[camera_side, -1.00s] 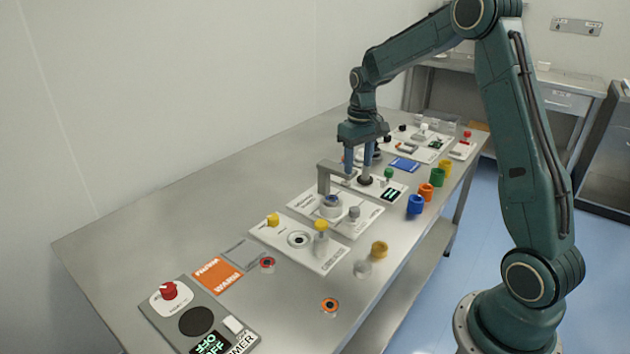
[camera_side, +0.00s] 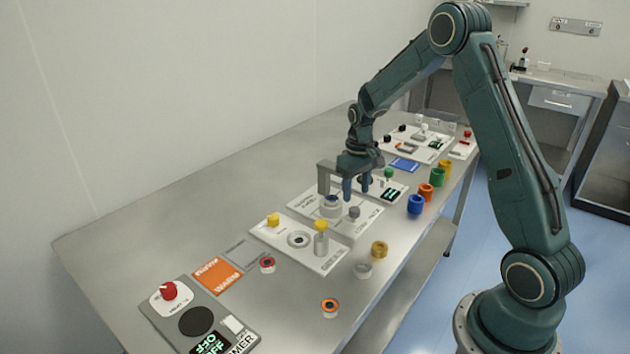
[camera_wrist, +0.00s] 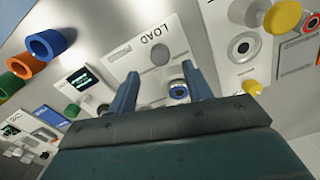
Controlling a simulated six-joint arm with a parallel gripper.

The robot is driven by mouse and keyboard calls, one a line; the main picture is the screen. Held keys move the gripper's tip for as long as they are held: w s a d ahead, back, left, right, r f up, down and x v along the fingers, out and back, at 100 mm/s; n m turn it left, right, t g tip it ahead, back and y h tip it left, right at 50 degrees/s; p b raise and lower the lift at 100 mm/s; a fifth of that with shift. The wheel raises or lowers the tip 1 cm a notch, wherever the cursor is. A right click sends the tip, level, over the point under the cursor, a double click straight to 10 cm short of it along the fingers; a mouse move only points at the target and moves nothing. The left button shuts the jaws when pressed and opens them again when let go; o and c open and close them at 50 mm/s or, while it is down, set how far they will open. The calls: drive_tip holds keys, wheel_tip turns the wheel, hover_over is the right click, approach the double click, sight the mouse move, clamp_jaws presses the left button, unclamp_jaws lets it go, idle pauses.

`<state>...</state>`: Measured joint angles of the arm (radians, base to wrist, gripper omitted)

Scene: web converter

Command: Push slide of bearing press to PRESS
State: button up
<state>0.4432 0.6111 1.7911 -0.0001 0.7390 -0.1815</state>
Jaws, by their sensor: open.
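The bearing press is a white panel (camera_side: 369,219) with a grey bent post (camera_side: 323,178) and a round seat with a dark blue centre (camera_side: 331,204). A grey round knob (camera_side: 354,213) stands at its front side. In the wrist view the panel (camera_wrist: 140,50) reads LOAD, with the grey knob (camera_wrist: 160,51) beside the word and the blue-centred seat (camera_wrist: 178,91) lower down. My gripper (camera_side: 357,190) is open and empty, beside the post and above the panel's far part. In the wrist view its fingers (camera_wrist: 160,80) stand apart. Any PRESS label is hidden or unreadable.
A panel with a yellow knob (camera_side: 321,225) and a ring stands nearer the camera. A panel with a green knob and display (camera_side: 391,196) lies beyond. Coloured cups, including a blue one (camera_side: 415,205), line the right edge. The left tabletop (camera_side: 200,220) is clear.

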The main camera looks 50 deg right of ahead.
sight(355, 209)
drive_tip(key=shift+f, duration=2.85)
clamp_jaws()
